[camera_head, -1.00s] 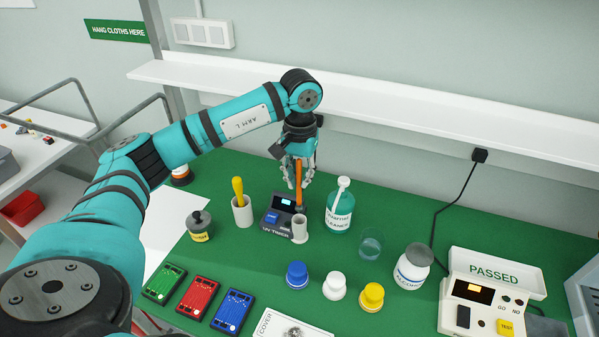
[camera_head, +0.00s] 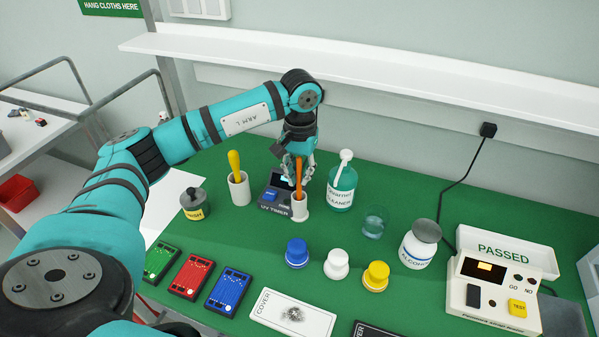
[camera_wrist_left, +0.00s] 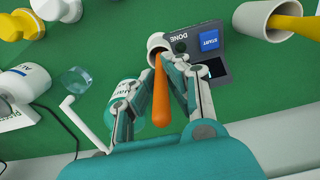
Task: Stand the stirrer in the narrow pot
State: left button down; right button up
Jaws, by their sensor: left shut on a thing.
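The orange stirrer (camera_head: 299,183) is held upright by my left gripper (camera_head: 298,174). The white narrow pot (camera_head: 299,207) stands on the green table directly below. In the left wrist view the stirrer (camera_wrist_left: 161,97) runs between the fingers of my left gripper (camera_wrist_left: 154,72) to the mouth of the narrow pot (camera_wrist_left: 158,41). Its lower end appears to be inside the mouth; how deep is hidden. The left gripper is shut on the stirrer. My right gripper is not in view.
The UV timer (camera_head: 274,197) stands close at the pot's left, with a wider white pot (camera_head: 239,190) holding a yellow-handled tool beyond. A teal cleaner bottle (camera_head: 341,190) and a glass (camera_head: 373,224) are to the right. Blue (camera_head: 297,252), white and yellow caps lie in front.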

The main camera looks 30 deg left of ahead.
pick_arm(q)
jog(key=shift+f, duration=0.3)
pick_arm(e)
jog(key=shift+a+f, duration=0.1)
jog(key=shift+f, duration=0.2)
pick_arm(q)
jog(key=c, duration=1.3)
grip_release()
jog(key=shift+o, duration=0.2)
jog(key=shift+r, duration=0.15)
notch_tip(320, 180, up, 12)
jog(key=shift+f, duration=0.1)
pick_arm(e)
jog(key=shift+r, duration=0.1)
